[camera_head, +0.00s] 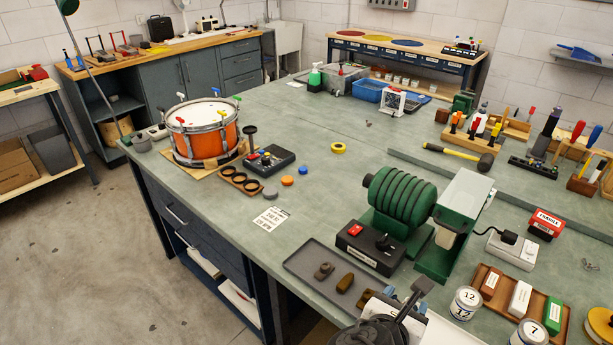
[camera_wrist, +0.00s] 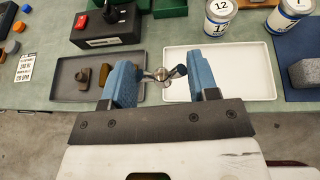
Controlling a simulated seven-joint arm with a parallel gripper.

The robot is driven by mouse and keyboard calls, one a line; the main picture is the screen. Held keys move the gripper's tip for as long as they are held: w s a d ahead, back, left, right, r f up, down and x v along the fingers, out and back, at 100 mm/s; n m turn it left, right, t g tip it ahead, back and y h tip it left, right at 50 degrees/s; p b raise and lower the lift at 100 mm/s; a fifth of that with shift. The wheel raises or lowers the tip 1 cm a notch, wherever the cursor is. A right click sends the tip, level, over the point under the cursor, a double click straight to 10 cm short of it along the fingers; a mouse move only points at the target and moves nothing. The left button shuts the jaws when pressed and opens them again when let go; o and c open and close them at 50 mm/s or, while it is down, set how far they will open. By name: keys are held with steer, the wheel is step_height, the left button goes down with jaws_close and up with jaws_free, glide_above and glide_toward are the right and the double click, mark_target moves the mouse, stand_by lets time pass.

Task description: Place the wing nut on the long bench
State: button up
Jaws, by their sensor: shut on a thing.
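In the wrist view, a small silvery wing nut (camera_wrist: 163,74) sits between the blue pads of my gripper (camera_wrist: 158,68), which is shut on it. Below it the wrist view shows the gap between a dark tray and a white tray at the near edge of the long green-topped bench (camera_wrist: 150,62). In the head view, the bench top (camera_head: 315,185) fills the middle. My gripper (camera_head: 418,292) is partly visible over its near edge, and the wing nut cannot be made out there.
The dark tray (camera_head: 300,262) holds several brown pieces. The white tray (camera_wrist: 240,90) looks empty. A green ribbed drum machine (camera_head: 400,200), a black switch box (camera_head: 368,248) and numbered cans (camera_head: 466,303) stand close by. Bare bench top lies around the printed card (camera_head: 270,218).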

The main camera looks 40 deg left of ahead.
steer(key=w+a+r+n+g+y, duration=0.1)
steer(key=w+a+r+n+y, duration=0.25)
steer(key=w+a, duration=1.1)
steer(key=w+a+r+n+g+y, duration=0.1)
steer(key=w+a+r+n+y, duration=0.2)
steer(key=w+a, duration=1.15)
steer(key=s+a+f+m+h, duration=0.1)
steer(key=s+a+f+m, duration=0.1)
steer(key=s+a, duration=0.35)
steer(key=s+a+f+m+h, duration=0.1)
steer(key=s+a+f+h, duration=0.1)
steer(key=s, duration=0.5)
steer(key=s+a+f+m+t+h, duration=0.1)
steer(key=s+a+f+m+h, duration=0.1)
steer(key=s+a+f, duration=0.2)
steer(key=s+a+f+m+t+h, duration=0.1)
steer(key=s+a+f+m+h, duration=0.1)
steer(key=s+f, duration=0.4)
steer(key=shift+s+a+f+h, duration=0.15)
steer(key=shift+s+a, duration=0.05)
steer(key=shift+s, duration=0.95)
steer(key=shift+s+a+f+h, duration=0.1)
steer(key=shift+s+a, duration=0.1)
steer(key=shift+s, duration=0.95)
steer(key=shift+s+d+f+m, duration=0.1)
steer(key=shift+s+f+m, duration=0.15)
steer(key=shift+s, duration=0.4)
